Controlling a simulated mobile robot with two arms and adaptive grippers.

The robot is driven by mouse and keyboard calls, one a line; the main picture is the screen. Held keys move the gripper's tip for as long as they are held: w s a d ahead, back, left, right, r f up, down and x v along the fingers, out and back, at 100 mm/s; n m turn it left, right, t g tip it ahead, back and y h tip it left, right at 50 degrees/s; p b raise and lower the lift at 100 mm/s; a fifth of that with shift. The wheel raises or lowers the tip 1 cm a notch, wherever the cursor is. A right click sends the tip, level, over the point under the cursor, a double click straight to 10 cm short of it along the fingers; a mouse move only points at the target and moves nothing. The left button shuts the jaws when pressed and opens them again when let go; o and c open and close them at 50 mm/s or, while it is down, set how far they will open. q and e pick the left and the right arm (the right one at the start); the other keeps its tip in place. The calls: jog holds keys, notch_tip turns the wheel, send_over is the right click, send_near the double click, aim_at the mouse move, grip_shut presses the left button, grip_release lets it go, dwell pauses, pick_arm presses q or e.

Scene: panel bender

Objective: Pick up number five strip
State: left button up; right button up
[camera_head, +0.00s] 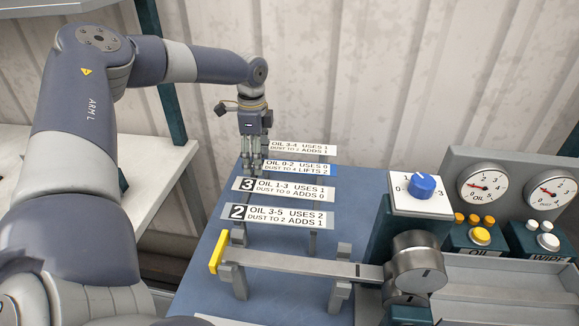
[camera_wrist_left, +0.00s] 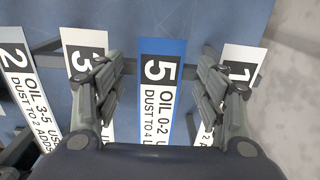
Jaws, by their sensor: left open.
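The number five strip is blue and white and reads "OIL 0-2". In the left wrist view the strip (camera_wrist_left: 162,90) runs between the two open fingers of my left gripper (camera_wrist_left: 160,92), apart from both. In the head view the same strip (camera_head: 300,168) lies third up the rack, its left end hidden behind the fingers. My left gripper (camera_head: 254,165) points down over that end, open and empty. My right gripper is in neither view.
A bar with a yellow end (camera_head: 219,251) is in front. The dial box (camera_head: 415,205) and gauges stand right; a corrugated wall is behind.

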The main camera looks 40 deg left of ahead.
pick_arm(q)
jog(key=shift+f, duration=0.25)
dwell(0.3)
jog(key=shift+s, duration=0.1)
jog(key=c, duration=1)
